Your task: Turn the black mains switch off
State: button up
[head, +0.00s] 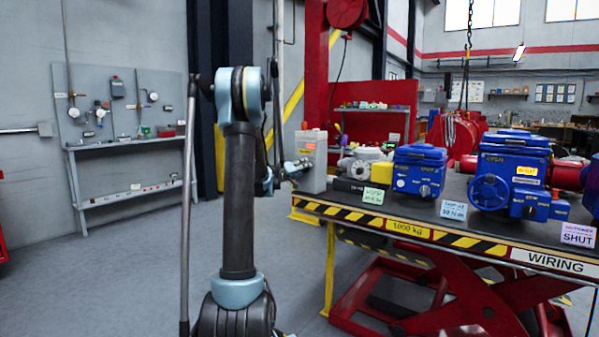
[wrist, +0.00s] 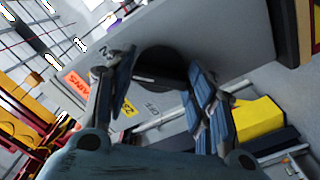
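The black mains switch (wrist: 160,62) is a round dark knob with a pale mark across it, on the face of a grey box (wrist: 225,45). An orange label reading MAINS (wrist: 78,84) and a yellow label are beside it. My gripper (wrist: 160,80) is open, with one finger on each side of the knob in the wrist view; I cannot tell whether either finger touches it. In the head view the grey box (head: 314,175) stands at the left end of the bench, with my gripper (head: 298,168) just in front of its face. The knob is hidden there.
The lift bench (head: 395,226) with a striped edge carries a yellow block (head: 382,171), a smaller blue actuator (head: 418,172) and a larger blue actuator (head: 510,165) right of the box. Several small cards stand along its front. The floor to the left is clear.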

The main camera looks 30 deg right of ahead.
jog(key=shift+n, duration=0.3)
jog(key=shift+a+n, duration=0.15)
jog(key=shift+n, duration=8.25)
jog(key=o, duration=1.1)
jog(key=shift+w, duration=0.15)
jog(key=shift+c, duration=0.2)
